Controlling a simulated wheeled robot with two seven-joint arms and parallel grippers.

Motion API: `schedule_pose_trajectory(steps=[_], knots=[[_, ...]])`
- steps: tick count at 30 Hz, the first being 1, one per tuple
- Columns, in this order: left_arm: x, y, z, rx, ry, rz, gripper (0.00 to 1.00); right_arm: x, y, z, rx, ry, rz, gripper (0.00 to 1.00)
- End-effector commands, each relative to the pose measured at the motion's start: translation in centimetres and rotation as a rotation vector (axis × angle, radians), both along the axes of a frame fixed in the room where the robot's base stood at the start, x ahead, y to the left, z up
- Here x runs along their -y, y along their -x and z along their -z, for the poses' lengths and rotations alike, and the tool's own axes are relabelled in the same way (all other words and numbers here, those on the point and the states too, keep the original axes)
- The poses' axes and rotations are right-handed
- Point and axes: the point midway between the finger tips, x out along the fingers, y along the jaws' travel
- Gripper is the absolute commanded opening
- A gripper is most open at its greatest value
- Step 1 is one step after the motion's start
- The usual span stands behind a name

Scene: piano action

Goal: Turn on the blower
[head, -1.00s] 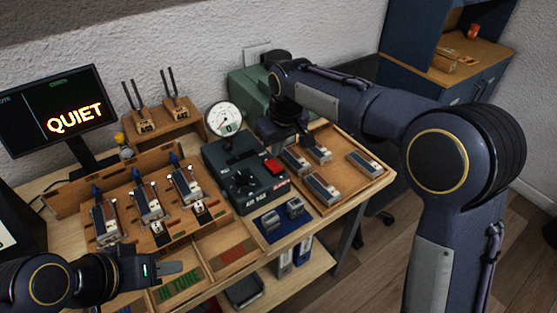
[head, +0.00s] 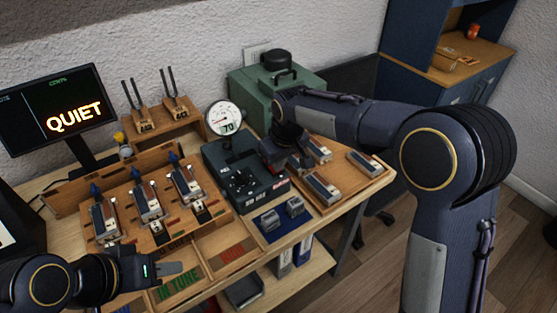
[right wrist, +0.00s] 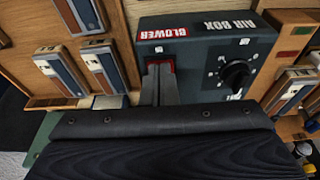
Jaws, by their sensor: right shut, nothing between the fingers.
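The dark air box (head: 219,160) stands on the bench, with a black dial and a BLOWER label that shows in the right wrist view (right wrist: 169,32). Its red blower switch (right wrist: 165,64) is mostly covered by my right gripper (right wrist: 155,80). The right fingers are shut and empty, tips at the switch; contact looks likely. In the head view my right gripper (head: 279,158) hides the switch. The round gauge (head: 224,118) behind the box reads 70. My left gripper (head: 172,270) hovers over the bench's front left; its finger gap is unclear.
A green machine (head: 262,88) stands behind the box. A wooden tray (head: 362,187) with several blocks lies to the right. A wooden rack (head: 160,232) with several action parts is to the left. The monitor (head: 60,110) shows QUIET.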

Motion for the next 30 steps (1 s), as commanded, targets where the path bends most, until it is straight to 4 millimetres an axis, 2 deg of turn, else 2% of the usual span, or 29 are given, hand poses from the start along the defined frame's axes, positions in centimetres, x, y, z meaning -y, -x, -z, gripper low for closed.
schedule_pose_trajectory(steps=[14,25,30], knots=[[0.0,0.0,-1.7,0.000,0.000,0.000,0.36,-0.7,-1.0,-0.9,0.000,0.000,-0.001,0.00],[0.0,0.0,-1.7,0.000,0.000,0.000,0.36,-0.8,-1.2,-0.9,0.001,0.000,-0.001,0.00],[0.0,0.0,-3.2,0.000,0.000,0.000,0.36,-0.4,-1.1,-3.0,0.002,-0.001,0.001,0.00]])
